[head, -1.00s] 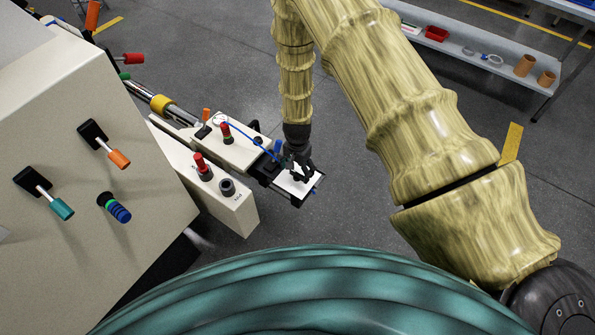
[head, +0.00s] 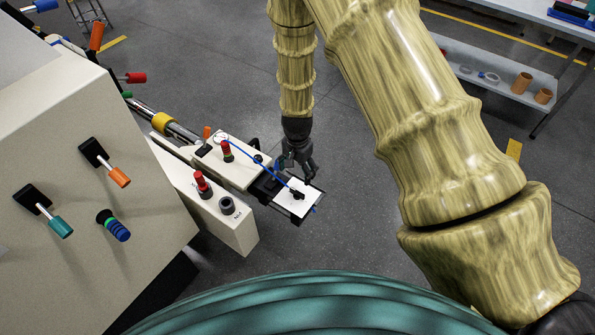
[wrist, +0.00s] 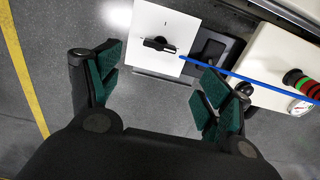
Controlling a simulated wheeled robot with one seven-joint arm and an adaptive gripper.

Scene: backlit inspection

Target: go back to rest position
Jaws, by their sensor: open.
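My gripper (head: 298,168) hangs from my arm just above and behind the small white plate (head: 290,207) in the head view. In the wrist view my gripper (wrist: 158,90) is open and empty, with its green-padded fingers spread apart. The white plate (wrist: 153,22) lies ahead of the fingers in the wrist view, with a black knob (wrist: 160,44) on it. The knob also shows in the head view (head: 298,195). The fingers are apart from the knob.
A blue cable (head: 252,158) runs to the plate. A cream box with a red knob (head: 202,182) and a large cream panel with coloured handles (head: 118,175) stand at left. A shelf (head: 500,80) is at back right. The grey floor (head: 350,180) is clear.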

